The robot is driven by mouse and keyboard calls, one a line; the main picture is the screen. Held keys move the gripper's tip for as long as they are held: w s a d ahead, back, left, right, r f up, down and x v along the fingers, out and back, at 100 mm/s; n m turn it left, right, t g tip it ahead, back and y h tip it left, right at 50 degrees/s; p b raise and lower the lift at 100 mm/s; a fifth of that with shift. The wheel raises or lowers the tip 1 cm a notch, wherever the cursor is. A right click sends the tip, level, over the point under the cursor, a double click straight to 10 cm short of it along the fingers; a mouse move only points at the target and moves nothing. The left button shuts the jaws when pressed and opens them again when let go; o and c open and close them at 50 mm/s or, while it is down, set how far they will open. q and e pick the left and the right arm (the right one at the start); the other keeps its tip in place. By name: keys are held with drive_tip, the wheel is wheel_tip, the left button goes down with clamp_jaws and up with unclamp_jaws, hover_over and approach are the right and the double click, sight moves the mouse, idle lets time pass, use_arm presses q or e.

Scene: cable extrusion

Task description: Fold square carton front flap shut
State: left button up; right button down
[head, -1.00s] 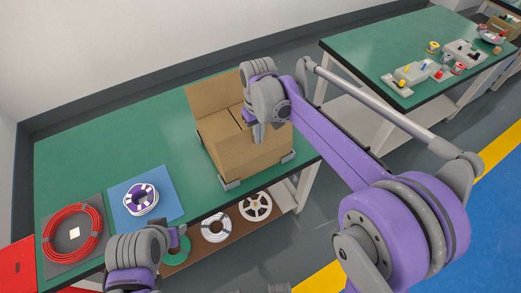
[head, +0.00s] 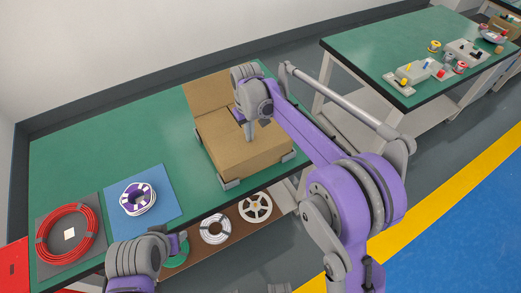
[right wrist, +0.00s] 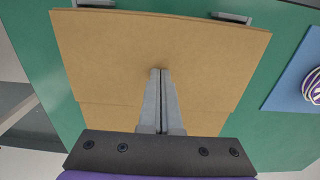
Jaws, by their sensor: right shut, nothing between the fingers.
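The square carton (head: 250,162) sits on the green table, its back flap (head: 208,92) standing up. Its front flap (head: 225,135) lies nearly flat over the top; the exact angle is hard to tell. My right gripper (head: 250,139) is shut and empty, its fingertips pointing down at the front flap. In the right wrist view the fingertips (right wrist: 161,72) are at the middle of the flap panel (right wrist: 110,55), touching or very close. My left gripper (head: 180,243) is at the table's front edge, away from the carton; its jaws are unclear.
Grey corner brackets (head: 230,184) surround the carton base. To the left are a blue mat (head: 170,205) with a white-purple cable coil (head: 138,198) and a red cable coil (head: 72,235). Spools lie on the lower shelf (head: 190,250). A second table (head: 400,45) stands at right.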

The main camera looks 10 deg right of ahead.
use_arm(q)
wheel_tip(320, 180, up, 7)
drive_tip(key=w+p, duration=0.2)
drive_tip(key=p, duration=0.3)
drive_tip(key=shift+w+f, duration=0.15)
drive_tip(key=shift+f, duration=0.05)
use_arm(e)
wheel_tip(320, 180, up, 10)
idle(0.9)
